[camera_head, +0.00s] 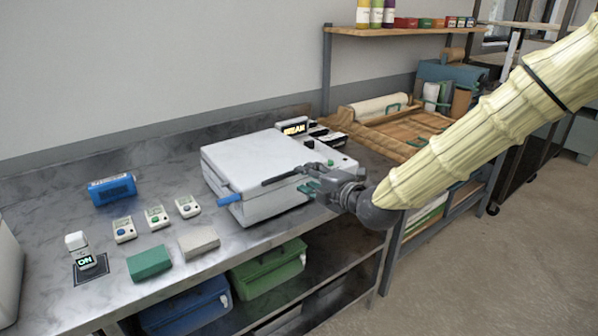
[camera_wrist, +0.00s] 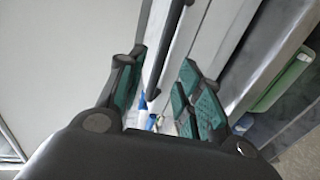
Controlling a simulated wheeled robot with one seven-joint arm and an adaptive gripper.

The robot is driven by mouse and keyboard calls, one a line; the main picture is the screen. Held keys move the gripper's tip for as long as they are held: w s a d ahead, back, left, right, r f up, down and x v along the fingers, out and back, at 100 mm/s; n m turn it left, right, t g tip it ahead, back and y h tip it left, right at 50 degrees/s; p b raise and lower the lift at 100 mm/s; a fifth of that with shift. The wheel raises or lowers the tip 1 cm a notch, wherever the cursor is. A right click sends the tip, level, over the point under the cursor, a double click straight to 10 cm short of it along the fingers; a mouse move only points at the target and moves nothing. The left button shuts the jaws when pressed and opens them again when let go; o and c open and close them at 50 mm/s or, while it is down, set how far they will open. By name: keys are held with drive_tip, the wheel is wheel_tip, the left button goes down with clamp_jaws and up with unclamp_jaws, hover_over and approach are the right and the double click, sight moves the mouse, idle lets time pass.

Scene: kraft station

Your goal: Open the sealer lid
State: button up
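The sealer (camera_head: 250,160) is a pale grey box on the steel bench, with its broad flat lid (camera_head: 245,150) down. A blue part (camera_head: 229,199) sticks out at its front left corner, and a dark bar (camera_head: 281,178) runs along the front of the lid. My gripper (camera_head: 308,178) is at the front right of the sealer. In the wrist view my gripper (camera_wrist: 163,72) has its green-padded fingers apart, with the dark bar (camera_wrist: 153,65) and a pale edge between them. I cannot tell whether either finger touches the bar.
Small button boxes (camera_head: 156,217), a green block (camera_head: 149,262), a grey block (camera_head: 199,241) and a blue item (camera_head: 112,189) lie to the left. Dark-labelled boxes (camera_head: 293,127) stand behind the sealer. Green (camera_head: 268,270) and blue bins (camera_head: 187,309) sit below the bench.

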sight(295, 174)
drive_tip(key=shift+p+x, duration=0.65)
drive_tip(key=shift+x, duration=2.9)
